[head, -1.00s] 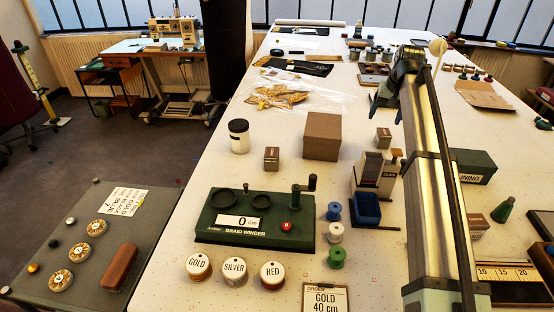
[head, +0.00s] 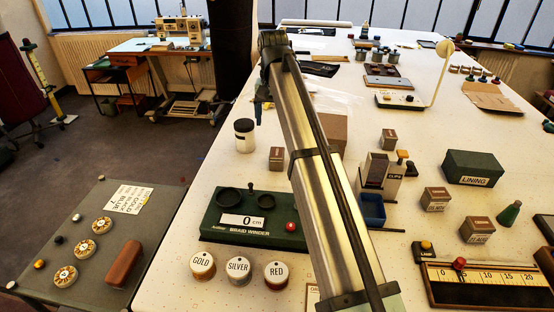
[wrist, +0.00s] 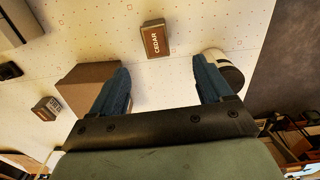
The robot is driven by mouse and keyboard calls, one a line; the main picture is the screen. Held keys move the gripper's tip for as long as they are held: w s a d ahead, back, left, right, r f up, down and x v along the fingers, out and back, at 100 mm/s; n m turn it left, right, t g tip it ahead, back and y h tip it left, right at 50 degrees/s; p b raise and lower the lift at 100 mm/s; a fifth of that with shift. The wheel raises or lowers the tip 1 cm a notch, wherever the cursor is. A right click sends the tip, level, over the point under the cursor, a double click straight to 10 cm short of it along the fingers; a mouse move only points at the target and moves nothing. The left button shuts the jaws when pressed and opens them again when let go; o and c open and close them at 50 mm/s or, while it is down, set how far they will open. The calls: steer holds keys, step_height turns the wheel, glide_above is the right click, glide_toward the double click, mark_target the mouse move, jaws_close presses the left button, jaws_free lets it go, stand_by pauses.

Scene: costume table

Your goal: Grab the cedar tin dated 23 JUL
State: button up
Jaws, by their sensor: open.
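A small brown tin (wrist: 154,40) with a label reading CEDAR shows in the wrist view, ahead of the gap between my fingertips. In the head view it is the small tin (head: 277,158) between the white jar and the cardboard box. No date on it is legible. Other similar tins stand at the back (head: 388,139) and on the right (head: 435,199), (head: 477,230); their labels are too small to read. My gripper (wrist: 165,82) is open and empty, apart from the CEDAR tin. In the head view my arm partly hides it.
A white jar with a dark lid (wrist: 218,70) stands close by my right finger in the wrist view, a cardboard box (wrist: 85,85) by the left. The braid winder (head: 255,217) and spools (head: 238,270) are in front of the tin. A LINING box (head: 470,168) is at right.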

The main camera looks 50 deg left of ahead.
mark_target(277, 152)
step_height(277, 152, down, 8)
steer(key=shift+w+f, duration=0.1)
steer(key=shift+f, duration=0.1)
steer(key=shift+w+d+f, duration=0.1)
steer(key=shift+w+f, duration=0.1)
steer(key=shift+f, duration=1.1)
steer(key=shift+w+d+f, duration=0.1)
steer(key=shift+w+f, duration=0.1)
steer(key=shift+f, duration=1.1)
steer(key=c, duration=1.1)
